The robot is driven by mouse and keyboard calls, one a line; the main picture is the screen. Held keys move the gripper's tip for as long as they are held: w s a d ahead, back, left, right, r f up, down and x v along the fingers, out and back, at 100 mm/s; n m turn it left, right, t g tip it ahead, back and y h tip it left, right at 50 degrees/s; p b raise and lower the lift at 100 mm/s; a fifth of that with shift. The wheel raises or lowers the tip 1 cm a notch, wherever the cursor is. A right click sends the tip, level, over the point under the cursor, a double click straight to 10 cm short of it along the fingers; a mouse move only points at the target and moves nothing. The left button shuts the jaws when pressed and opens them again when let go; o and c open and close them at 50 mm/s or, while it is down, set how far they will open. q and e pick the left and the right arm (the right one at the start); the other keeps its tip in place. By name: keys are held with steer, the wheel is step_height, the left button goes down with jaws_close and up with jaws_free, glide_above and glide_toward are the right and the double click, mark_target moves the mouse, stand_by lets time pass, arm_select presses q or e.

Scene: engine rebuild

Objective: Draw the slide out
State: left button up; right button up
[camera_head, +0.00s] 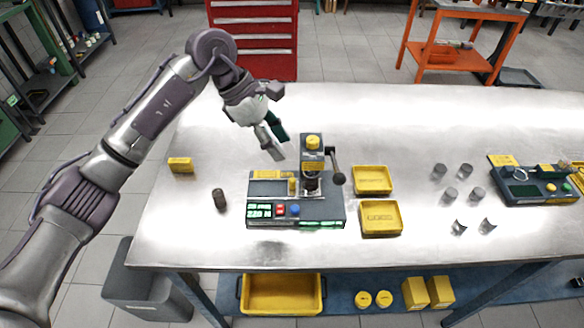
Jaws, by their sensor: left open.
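The bench press station (325,214) stands on the metal table, with a column topped by a yellow knob (313,142) and a black lever on its right. Its front shows a green-lit display and red and blue buttons. A pale flat section with a yellow piece (292,186), which looks like the slide, lies left of the column; I cannot tell how far out it is. My left gripper (279,146) is open and empty, above and behind the station's left part, apart from it. My right gripper is not in view.
Two yellow trays (372,180) stand right of the station. A dark cylinder (219,199) and a yellow block (180,165) are on the left. Several grey cylinders and a second device (530,186) are further right. The table's back middle is clear.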

mark_target(292, 179)
arm_select(q)
steer(key=shift+y, duration=0.6)
steer(key=p+x, duration=0.1)
steer(key=x, duration=0.3)
steer(key=w+a+p+x, duration=0.1)
steer(key=x, duration=0.2)
steer(key=a+f+p+x, duration=0.1)
steer(key=x, duration=0.3)
steer(key=shift+w+d+f+p, duration=0.1)
steer(key=shift+d+f+p, duration=0.15)
steer(key=shift+p, duration=0.15)
steer(key=shift+d+f, duration=0.1)
steer(key=shift+f, duration=0.4)
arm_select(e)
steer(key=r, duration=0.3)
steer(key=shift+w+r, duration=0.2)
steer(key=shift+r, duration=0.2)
arm_select(q)
jaws_close()
